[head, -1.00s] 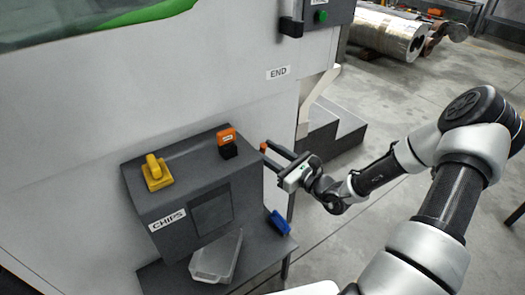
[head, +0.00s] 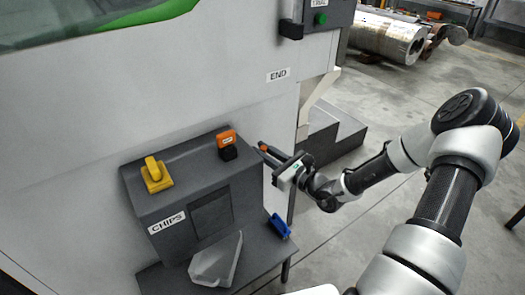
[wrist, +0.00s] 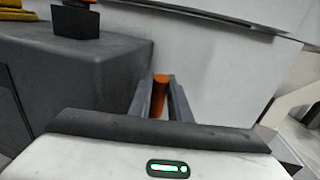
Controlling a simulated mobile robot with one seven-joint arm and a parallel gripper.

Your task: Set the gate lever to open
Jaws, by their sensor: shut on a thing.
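The dark grey box labelled CHIPS (head: 207,216) stands against the white machine. An orange upright cylinder (wrist: 160,92), which looks like the gate lever's grip, is at the box's right side. My gripper (head: 263,149) is to the right of the box, with its two fingers shut on this orange grip. In the wrist view the grip sits between the fingers, near their tips. The lever's lower part and pivot are hidden, and no open or closed marking on it can be read.
An orange tag on a black block (head: 228,153) and a yellow knob (head: 156,177) are on the box's top. A grey scoop-like piece (head: 216,264) and a blue object (head: 280,227) are on the ledge below. Grey steps (head: 330,140) stand behind my gripper.

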